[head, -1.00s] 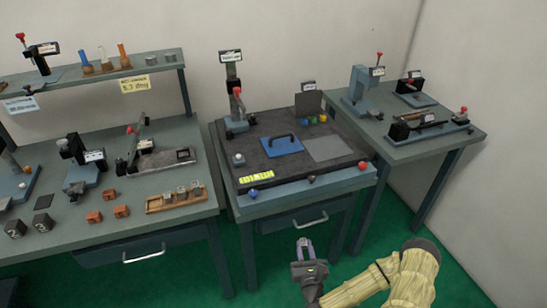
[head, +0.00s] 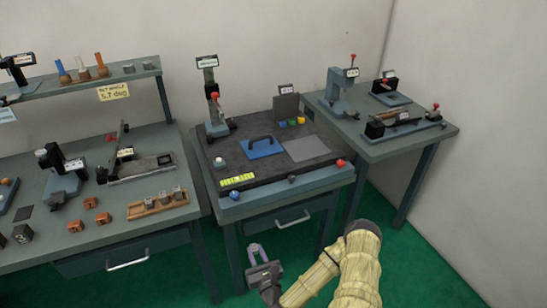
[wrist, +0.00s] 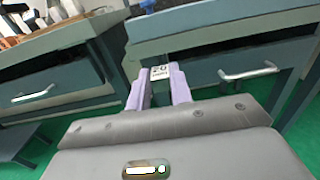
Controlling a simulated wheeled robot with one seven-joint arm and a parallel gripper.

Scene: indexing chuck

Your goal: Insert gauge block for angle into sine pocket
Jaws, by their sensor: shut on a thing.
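My gripper (head: 257,254) is in front of the middle bench, over the green floor and below the bench top. In the wrist view, the lilac fingers (wrist: 158,88) are shut on a small gauge block (wrist: 170,70) with a pale marked face that seems to read 20. The block is too small to make out in the head view. A sine fixture (head: 150,166) with a dark bar and a grey base stands on the left bench, well away from my gripper. Its pocket cannot be made out clearly. Several other blocks stand in a wooden tray (head: 138,211) in front of it.
The middle bench (head: 300,187) carries a dark plate with a blue handled pad (head: 264,151) and small coloured knobs. A shelf sign (head: 114,92) seems to read 5.7 deg. Drawer handles (head: 292,220) stick out in front. Orange blocks (head: 75,226) lie on the left bench.

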